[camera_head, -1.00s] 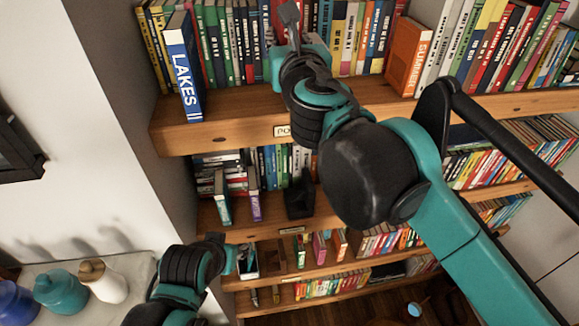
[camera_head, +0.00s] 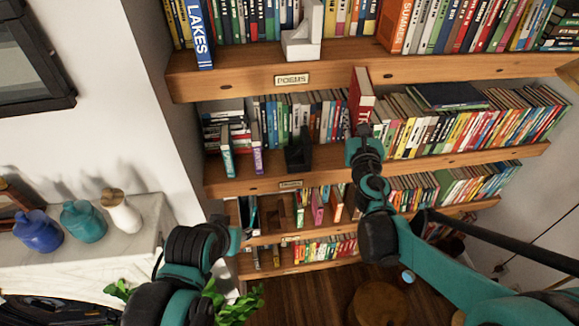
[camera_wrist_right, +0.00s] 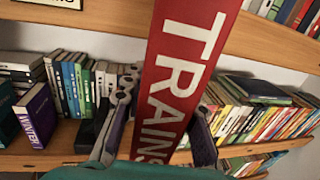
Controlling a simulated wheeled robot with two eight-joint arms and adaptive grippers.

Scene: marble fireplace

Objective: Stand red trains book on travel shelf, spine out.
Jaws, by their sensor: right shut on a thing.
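The red book lettered TRAINS (camera_wrist_right: 178,70) is upright and slightly tilted in my right gripper, its lettered spine facing the wrist camera. In the head view the red book (camera_head: 361,96) rises above my right gripper (camera_head: 362,138), which is shut on it in front of the second shelf. The two fingers flank the book's lower part in the wrist view. The second shelf (camera_head: 240,188) has a small label (camera_head: 291,184) too small to read. A gap shows between its black bookend and the right-hand books. My left gripper (camera_head: 240,238) is low at left; its fingers are unclear.
A black bookend (camera_head: 298,155) and purple book (camera_head: 257,162) stand on the second shelf. The upper shelf, labelled POEMS (camera_head: 292,80), overhangs it and carries a white bookend (camera_head: 303,32). Vases (camera_head: 84,222) stand on the mantel at left.

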